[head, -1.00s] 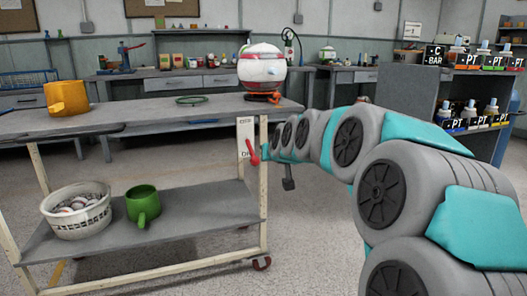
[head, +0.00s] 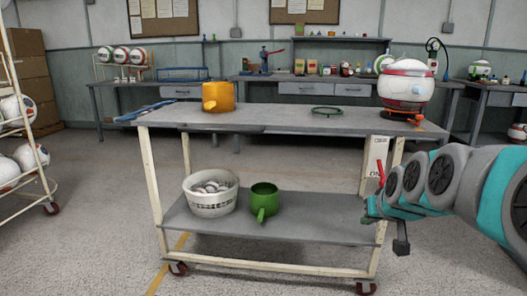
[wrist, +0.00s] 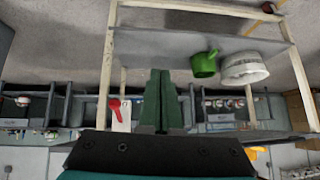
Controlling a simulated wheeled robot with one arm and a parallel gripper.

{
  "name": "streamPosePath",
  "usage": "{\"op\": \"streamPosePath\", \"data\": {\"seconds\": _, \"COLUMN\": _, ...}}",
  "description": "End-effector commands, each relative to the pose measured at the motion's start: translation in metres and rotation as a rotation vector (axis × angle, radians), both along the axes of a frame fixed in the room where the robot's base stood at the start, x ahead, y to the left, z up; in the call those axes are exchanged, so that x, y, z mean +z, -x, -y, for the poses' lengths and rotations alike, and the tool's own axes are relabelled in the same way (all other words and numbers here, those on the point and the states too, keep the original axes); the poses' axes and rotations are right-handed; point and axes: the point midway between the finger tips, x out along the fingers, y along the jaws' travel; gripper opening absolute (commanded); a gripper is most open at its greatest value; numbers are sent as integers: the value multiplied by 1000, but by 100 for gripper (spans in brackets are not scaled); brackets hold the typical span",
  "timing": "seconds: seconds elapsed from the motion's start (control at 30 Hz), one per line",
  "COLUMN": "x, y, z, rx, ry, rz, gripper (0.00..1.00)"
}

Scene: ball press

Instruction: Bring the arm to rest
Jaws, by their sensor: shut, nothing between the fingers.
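My arm comes in from the right in the head view, and my gripper (wrist: 160,100) shows in the wrist view as two dark green fingers side by side, shut and empty. In the head view its end (head: 371,209) is small and lies by the right end of the grey cart (head: 290,122); I cannot tell the exact gap. In the wrist view the cart appears upside down beyond the fingers.
The cart's top holds an orange mug (head: 219,97), a green ring (head: 327,111) and a white and red ball-shaped object (head: 408,87). Its lower shelf holds a white basket (head: 210,194) and a green mug (head: 264,200). A ball rack (head: 22,150) stands left. Floor before the cart is open.

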Motion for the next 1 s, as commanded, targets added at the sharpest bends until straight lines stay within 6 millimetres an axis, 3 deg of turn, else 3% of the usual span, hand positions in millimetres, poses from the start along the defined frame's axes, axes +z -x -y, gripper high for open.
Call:
{"op": "streamPosePath", "data": {"seconds": 0.03, "x": 0, "y": 24, "z": -24, "rx": 36, "ry": -6, "rz": -73, "gripper": 0}}
{"op": "streamPosePath", "data": {"seconds": 0.1, "x": -15, "y": 63, "z": -52, "rx": 75, "ry": -16, "rz": -191, "gripper": 0}}
{"op": "streamPosePath", "data": {"seconds": 0.2, "x": -32, "y": 123, "z": -82, "rx": 116, "ry": -18, "rz": -357, "gripper": 0}}
{"op": "streamPosePath", "data": {"seconds": 0.4, "x": -51, "y": 248, "z": -111, "rx": 152, "ry": -1, "rz": -672, "gripper": 0}}
{"op": "streamPosePath", "data": {"seconds": 0.5, "x": -54, "y": 295, "z": -114, "rx": 151, "ry": 10, "rz": -786, "gripper": 0}}
{"op": "streamPosePath", "data": {"seconds": 0.6, "x": -56, "y": 326, "z": -114, "rx": 148, "ry": 19, "rz": -865, "gripper": 0}}
{"op": "streamPosePath", "data": {"seconds": 0.7, "x": -56, "y": 340, "z": -114, "rx": 145, "ry": 22, "rz": -897, "gripper": 0}}
{"op": "streamPosePath", "data": {"seconds": 1.0, "x": -58, "y": 343, "z": -114, "rx": 144, "ry": 23, "rz": -905, "gripper": 0}}
